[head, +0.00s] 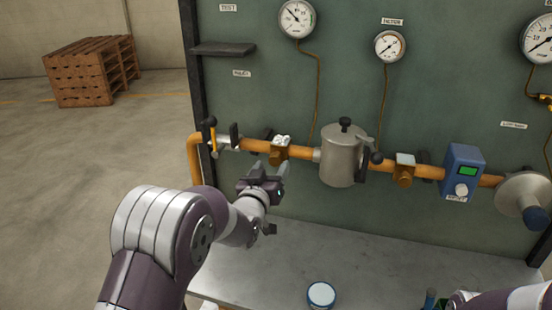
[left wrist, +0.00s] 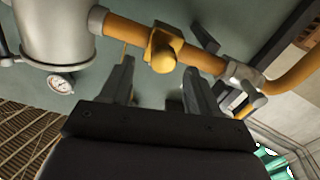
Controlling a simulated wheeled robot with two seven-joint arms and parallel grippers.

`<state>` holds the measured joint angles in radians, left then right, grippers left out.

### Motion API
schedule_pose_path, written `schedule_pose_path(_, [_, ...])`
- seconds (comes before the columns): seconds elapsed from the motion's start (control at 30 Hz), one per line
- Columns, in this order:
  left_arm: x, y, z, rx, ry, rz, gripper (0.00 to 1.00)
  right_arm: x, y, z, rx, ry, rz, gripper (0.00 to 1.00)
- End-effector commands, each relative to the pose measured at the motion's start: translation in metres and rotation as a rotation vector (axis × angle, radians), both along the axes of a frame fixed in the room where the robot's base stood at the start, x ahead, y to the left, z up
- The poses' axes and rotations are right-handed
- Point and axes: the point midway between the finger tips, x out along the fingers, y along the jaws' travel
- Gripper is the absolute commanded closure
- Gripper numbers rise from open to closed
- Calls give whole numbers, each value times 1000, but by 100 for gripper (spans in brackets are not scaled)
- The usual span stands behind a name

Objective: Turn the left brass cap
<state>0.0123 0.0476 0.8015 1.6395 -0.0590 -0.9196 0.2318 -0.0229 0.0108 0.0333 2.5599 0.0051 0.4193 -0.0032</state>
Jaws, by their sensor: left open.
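The left brass cap (head: 277,158) sits on the orange pipe, left of the grey canister, below a small white piece. It also shows in the left wrist view as a yellow brass fitting (left wrist: 162,55) on the pipe, just beyond the fingers. My left gripper (head: 269,174) is open and empty, just below and in front of the cap. In the left wrist view its two fingers (left wrist: 158,78) stand apart and point toward the pipe. I cannot see any contact with the cap. My right arm shows at the bottom right of the head view, its gripper out of sight.
The grey canister (head: 342,160) and a second brass fitting (head: 403,175) stand to the right. A yellow-handled lever (head: 212,136) is at the pipe's left end. A blue box (head: 463,172) sits further right. A round white-topped tin (head: 321,294) stands on the mostly clear grey bench (head: 390,258).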

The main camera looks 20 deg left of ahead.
Motion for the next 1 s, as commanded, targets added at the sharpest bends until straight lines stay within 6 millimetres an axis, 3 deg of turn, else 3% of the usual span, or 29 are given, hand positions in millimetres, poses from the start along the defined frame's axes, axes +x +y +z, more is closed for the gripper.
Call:
schedule_pose_path(0.2, [30,-1,1,0,1,1,39,0,0,8,0,0,0,52])
schedule_pose_path(0.53, [36,-1,0,0,0,1,39,0,0,8,0,0,0,52])
schedule_pose_path(0.57, [36,-1,0,0,0,1,45,0,0,8,0,0,0,52])
schedule_pose_path(0.7, [35,-1,0,0,1,1,91,0,0,8,0,0,0,52])
schedule_pose_path(0.73, [35,-1,0,0,1,1,95,0,0,8,0,0,0,52])
schedule_pose_path(1.0, [35,-1,-2,22,0,1,95,0,0,4,0,0,0,52])
